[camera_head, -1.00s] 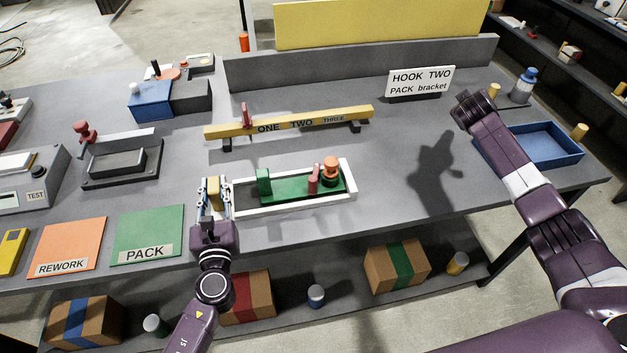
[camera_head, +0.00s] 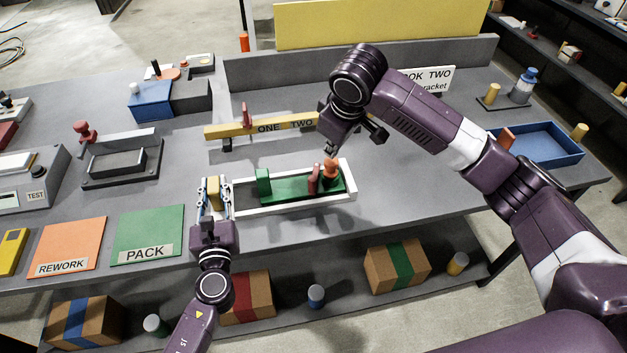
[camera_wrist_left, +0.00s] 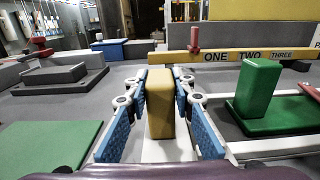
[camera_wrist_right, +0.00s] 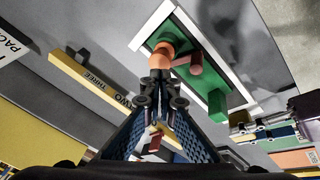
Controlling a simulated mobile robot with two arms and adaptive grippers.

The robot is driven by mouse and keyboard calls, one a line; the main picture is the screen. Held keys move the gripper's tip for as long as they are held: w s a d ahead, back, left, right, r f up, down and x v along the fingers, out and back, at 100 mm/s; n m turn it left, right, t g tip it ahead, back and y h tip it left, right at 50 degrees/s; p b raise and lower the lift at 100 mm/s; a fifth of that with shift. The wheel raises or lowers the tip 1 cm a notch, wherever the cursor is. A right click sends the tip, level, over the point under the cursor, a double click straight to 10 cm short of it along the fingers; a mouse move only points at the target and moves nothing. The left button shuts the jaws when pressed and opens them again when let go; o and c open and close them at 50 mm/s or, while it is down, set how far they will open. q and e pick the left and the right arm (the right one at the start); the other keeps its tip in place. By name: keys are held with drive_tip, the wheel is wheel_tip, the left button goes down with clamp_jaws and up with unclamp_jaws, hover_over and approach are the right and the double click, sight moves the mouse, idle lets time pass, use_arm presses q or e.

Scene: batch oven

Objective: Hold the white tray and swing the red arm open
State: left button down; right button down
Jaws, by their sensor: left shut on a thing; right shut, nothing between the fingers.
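The white tray (camera_head: 353,196) lies on the bench with a green base (camera_head: 290,188) in it. A green block (camera_head: 263,182) stands on the base's left end. The red arm (camera_head: 314,178) and an orange knob (camera_head: 331,167) are at its right end. My left gripper (camera_head: 214,184) is shut on the yellow block (camera_wrist_left: 159,103) at the tray's left end. My right gripper (camera_head: 331,151) is shut and empty, fingertips just above the orange knob. In the right wrist view the knob (camera_wrist_right: 162,50) is right at the fingertips; I cannot tell if they touch.
A yellow bar (camera_head: 232,130) marked ONE, TWO, THREE stands behind the tray, a red peg (camera_head: 246,114) on it. A blue bin (camera_head: 556,155) is at right. The green PACK mat (camera_head: 148,228) and orange REWORK mat (camera_head: 70,240) are at left. Bench right of the tray is clear.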

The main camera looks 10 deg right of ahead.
drive_tip(key=shift+n+g, duration=0.4)
drive_tip(key=shift+n, duration=0.1)
drive_tip(key=shift+s+a+f, duration=0.35)
drive_tip(key=shift+s+f, duration=0.25)
drive_tip(key=shift+f, duration=0.9)
drive_tip(key=shift+s+a+f, duration=0.4)
drive_tip(key=shift+s+f, duration=0.15)
drive_tip(key=shift+f, duration=0.9)
drive_tip(key=shift+s+a+f, duration=0.35)
drive_tip(key=shift+s+f, duration=0.25)
drive_tip(key=shift+f, duration=0.9)
drive_tip(key=shift+w+a, duration=0.1)
drive_tip(key=shift+a, duration=0.05)
drive_tip(key=shift+w+a+r, duration=0.1)
drive_tip(key=shift+w+a, duration=1)
drive_tip(key=shift+a, duration=0.25)
drive_tip(key=shift+w+a+f, duration=0.1)
drive_tip(key=shift+w+a, duration=1)
drive_tip(key=shift+a, duration=0.25)
drive_tip(key=shift+w+a+r, duration=0.1)
drive_tip(key=shift+w+a, duration=1)
drive_tip(key=shift+a, duration=0.25)
drive_tip(key=shift+w+a, duration=1.7)
drive_tip(key=shift+a, duration=0.15)
drive_tip(key=shift+s+d, duration=0.4)
drive_tip(key=shift+d, duration=0.05)
wheel_tip(320, 180, up, 7)
